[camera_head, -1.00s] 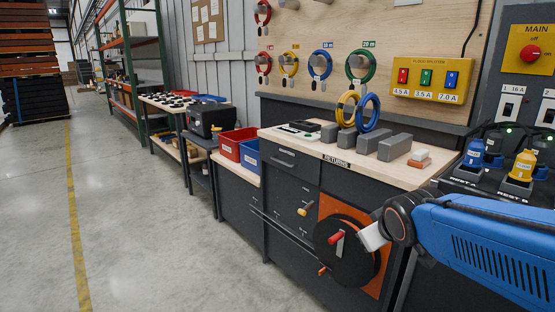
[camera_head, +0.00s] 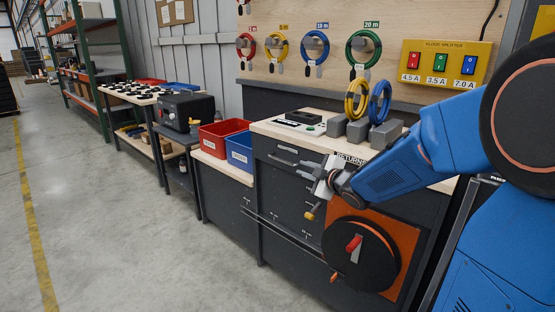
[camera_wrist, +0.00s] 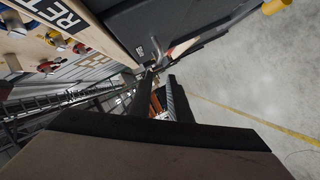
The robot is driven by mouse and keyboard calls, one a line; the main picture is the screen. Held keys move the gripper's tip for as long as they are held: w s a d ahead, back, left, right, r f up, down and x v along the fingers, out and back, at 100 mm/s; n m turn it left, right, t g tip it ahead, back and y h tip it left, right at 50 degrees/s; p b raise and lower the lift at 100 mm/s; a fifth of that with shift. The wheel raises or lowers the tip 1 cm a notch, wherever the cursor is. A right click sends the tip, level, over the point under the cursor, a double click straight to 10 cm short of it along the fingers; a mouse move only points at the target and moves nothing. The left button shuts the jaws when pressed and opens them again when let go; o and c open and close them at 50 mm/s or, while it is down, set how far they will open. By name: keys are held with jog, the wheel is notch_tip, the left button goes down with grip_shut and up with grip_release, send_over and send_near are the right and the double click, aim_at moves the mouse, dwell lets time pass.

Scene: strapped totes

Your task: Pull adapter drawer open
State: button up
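The dark grey workbench has a top drawer (camera_head: 283,160) with a bar handle, under the wooden top's left part in the head view. Its front looks flush with the bench, and no label on it is readable. My gripper (camera_head: 305,169) is in front of the bench, just right of the drawer handle in the picture. In the wrist view, dark gripper parts (camera_wrist: 155,135) fill the bottom, and the dark bench front (camera_wrist: 150,20) is at the top.
A black reel with a red handle (camera_head: 353,243) on an orange panel (camera_head: 402,237) sits below my arm. A yellow knob (camera_head: 312,211) sticks out below my gripper. Red (camera_head: 222,137) and blue (camera_head: 239,151) bins stand left of the bench. The floor (camera_head: 110,220) at left is clear.

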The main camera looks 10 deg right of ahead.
aim_at(283, 161)
jog(key=x, duration=1.7)
jog(key=shift+w, duration=0.1)
jog(key=shift+f, duration=0.1)
grip_shut()
